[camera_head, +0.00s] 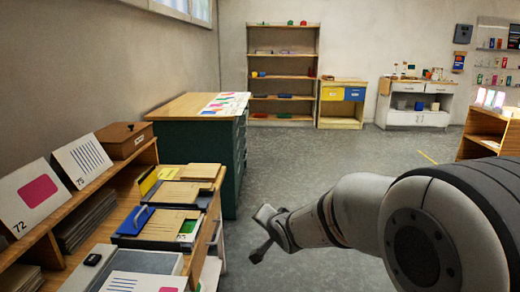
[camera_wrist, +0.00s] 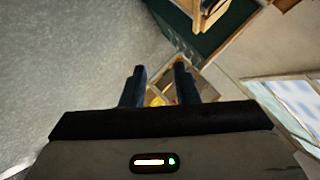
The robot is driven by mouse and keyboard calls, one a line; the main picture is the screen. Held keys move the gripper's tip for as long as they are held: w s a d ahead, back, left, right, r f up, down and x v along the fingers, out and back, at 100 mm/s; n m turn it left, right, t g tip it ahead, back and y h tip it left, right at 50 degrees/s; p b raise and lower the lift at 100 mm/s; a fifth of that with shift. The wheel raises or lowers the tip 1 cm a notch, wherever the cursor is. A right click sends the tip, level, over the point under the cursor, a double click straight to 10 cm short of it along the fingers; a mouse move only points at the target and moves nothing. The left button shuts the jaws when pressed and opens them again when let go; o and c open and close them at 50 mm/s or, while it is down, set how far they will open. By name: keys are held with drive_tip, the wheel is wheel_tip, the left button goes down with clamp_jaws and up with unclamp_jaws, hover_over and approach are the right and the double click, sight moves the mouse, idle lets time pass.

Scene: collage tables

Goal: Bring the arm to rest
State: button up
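My arm reaches in from the right side of the head view, low over the floor. My gripper (camera_head: 259,236) is at its far end, small and dark there, beside the low cabinet at the left. In the wrist view my gripper (camera_wrist: 160,78) shows two dark fingers standing apart, with a gap between them. I see nothing held between the fingers; a shelf unit shows far behind the gap.
A low cabinet with boards and folders (camera_head: 168,226) stands at the left, close to my gripper. A dark green cabinet (camera_head: 190,150) with a wooden top is behind it. Open grey floor (camera_head: 330,155) lies ahead. A wooden shelf (camera_head: 490,130) stands at the right.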

drive_tip(key=s+d+r+n+g+h+p, duration=0.35)
drive_tip(key=s+d+r+p, duration=0.35)
drive_tip(key=s+d, duration=0.5)
drive_tip(key=s+d+r+n+g+p, duration=0.1)
drive_tip(key=s+r+g+p, duration=0.1)
drive_tip(key=s, duration=0.6)
drive_tip(key=s+d+r+n+g+p, duration=0.1)
drive_tip(key=s+r+g+p, duration=0.1)
drive_tip(key=s, duration=0.6)
drive_tip(key=shift+s+r+n+g, duration=0.25)
drive_tip(key=shift+n+g, duration=0.1)
drive_tip(key=shift+g, duration=0.1)
